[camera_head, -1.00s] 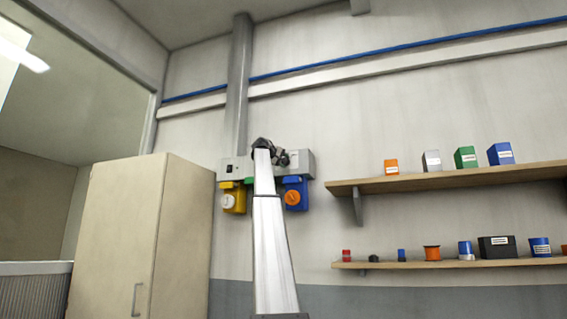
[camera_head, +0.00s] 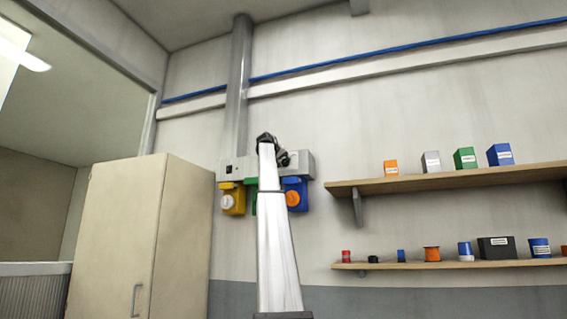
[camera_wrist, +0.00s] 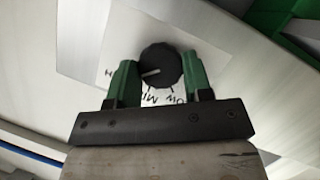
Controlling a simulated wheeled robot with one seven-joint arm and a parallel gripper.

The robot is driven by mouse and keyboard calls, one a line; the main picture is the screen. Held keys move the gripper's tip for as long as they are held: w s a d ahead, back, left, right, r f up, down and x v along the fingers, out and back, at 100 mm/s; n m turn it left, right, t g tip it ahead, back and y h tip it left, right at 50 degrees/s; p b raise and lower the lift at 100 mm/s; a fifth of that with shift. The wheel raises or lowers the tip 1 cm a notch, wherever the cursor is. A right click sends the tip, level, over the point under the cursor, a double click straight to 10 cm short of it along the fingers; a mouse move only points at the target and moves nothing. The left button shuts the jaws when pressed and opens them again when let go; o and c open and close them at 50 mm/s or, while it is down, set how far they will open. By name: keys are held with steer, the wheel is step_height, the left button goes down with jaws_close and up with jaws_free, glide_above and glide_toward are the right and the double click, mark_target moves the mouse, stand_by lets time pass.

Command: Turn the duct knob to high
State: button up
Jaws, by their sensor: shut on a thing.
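In the wrist view the duct knob (camera_wrist: 160,60) is a round black dial on a white label plate. Its white pointer line points left, toward a letter H at the plate's left side. Parts of the words for mid and low show below the knob, partly covered. My gripper (camera_wrist: 160,80) has its green fingertips on the left and right sides of the knob, shut on it. In the head view my arm hides the knob and most of the gripper in front of the grey wall box (camera_head: 307,165).
A yellow box (camera_head: 233,203) with a white dial and a blue box (camera_head: 301,183) with an orange dial hang under the grey box, a green one between them. A tall cabinet (camera_head: 120,235) stands left. Two shelves (camera_head: 450,179) with small items are on the right.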

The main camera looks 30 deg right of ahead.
stand_by(0.3)
steer(key=o, duration=0.9)
steer(key=shift+a, duration=0.1)
